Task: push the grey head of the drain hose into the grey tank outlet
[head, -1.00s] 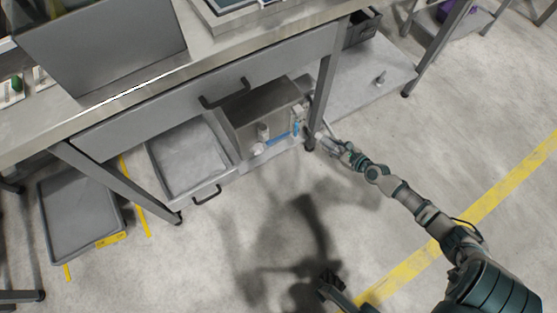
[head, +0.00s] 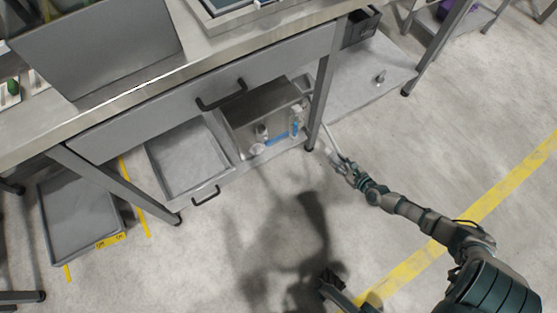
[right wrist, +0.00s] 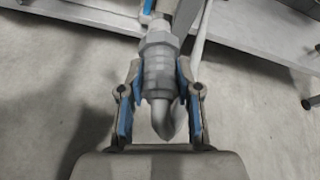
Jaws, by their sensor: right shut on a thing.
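The grey head of the drain hose (right wrist: 157,68) is between the blue-padded fingers of my right gripper (right wrist: 160,100), which is shut on it. Its narrower end points up the picture, and a grey elbow hangs toward the palm. In the head view my right gripper (head: 341,164) is low over the floor, right of the table leg and apart from the tank. The pale hose (head: 330,135) runs from it toward the table leg. The metal tank (head: 265,104) stands under the table; I cannot make out its grey outlet for certain. My left gripper is not in view.
A table leg (head: 322,95) stands between my right gripper and the tank. A blue and white bottle-like thing (head: 296,122) and small pale fittings (head: 261,132) are by the tank's front. A grey tray (head: 187,160) lies left of it. The floor to the right is clear.

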